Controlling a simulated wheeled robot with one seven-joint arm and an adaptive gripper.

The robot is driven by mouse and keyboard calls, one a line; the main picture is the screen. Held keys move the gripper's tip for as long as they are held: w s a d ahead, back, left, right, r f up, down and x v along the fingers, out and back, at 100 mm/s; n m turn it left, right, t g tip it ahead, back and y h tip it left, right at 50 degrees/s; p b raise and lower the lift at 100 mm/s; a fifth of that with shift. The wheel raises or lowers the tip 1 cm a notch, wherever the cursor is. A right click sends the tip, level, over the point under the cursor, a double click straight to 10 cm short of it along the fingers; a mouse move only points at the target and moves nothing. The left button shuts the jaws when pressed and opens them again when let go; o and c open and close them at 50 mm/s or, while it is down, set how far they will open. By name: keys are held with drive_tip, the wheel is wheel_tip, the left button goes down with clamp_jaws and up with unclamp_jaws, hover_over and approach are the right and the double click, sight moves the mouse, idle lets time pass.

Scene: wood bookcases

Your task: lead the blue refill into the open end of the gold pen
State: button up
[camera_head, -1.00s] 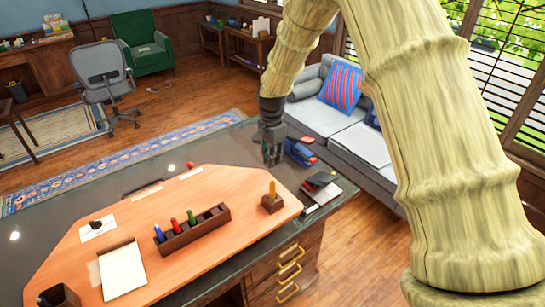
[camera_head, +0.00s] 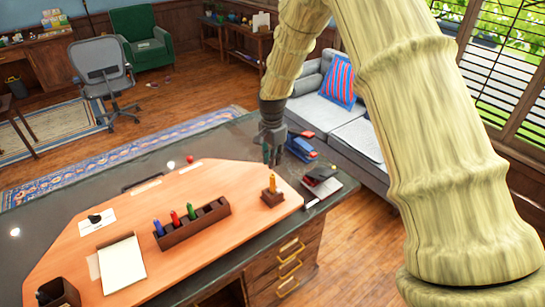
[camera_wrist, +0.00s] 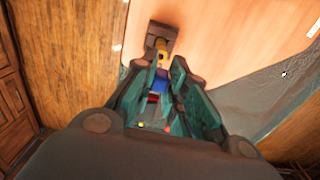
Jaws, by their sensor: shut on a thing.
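The gold pen (camera_head: 273,183) stands upright in a small dark wood block (camera_head: 272,198) on the desk. In the wrist view the pen (camera_wrist: 162,49) shows just past my fingertips, with a dark spot at its near end. My gripper (camera_head: 273,158) is above the pen, its tips close to the pen's top in the head view. In the wrist view my gripper (camera_wrist: 165,72) is shut on the blue refill (camera_wrist: 160,82), which lies between the fingers. The refill's tip and its exact gap to the pen cannot be told. The refill is not discernible in the head view.
A dark rack (camera_head: 195,225) with blue, red and green pens stands left of the block. A blue stapler-like thing (camera_head: 300,148) and dark books (camera_head: 320,180) lie near the desk's right edge. A white paper (camera_head: 123,263) lies at front left.

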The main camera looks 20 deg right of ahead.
drive_tip(key=shift+f+b, duration=0.9)
drive_tip(key=shift+f, duration=1.35)
drive_tip(key=shift+f, duration=0.45)
drive_tip(key=o, duration=0.8)
wheel_tip(320, 180, up, 12)
idle(0.5)
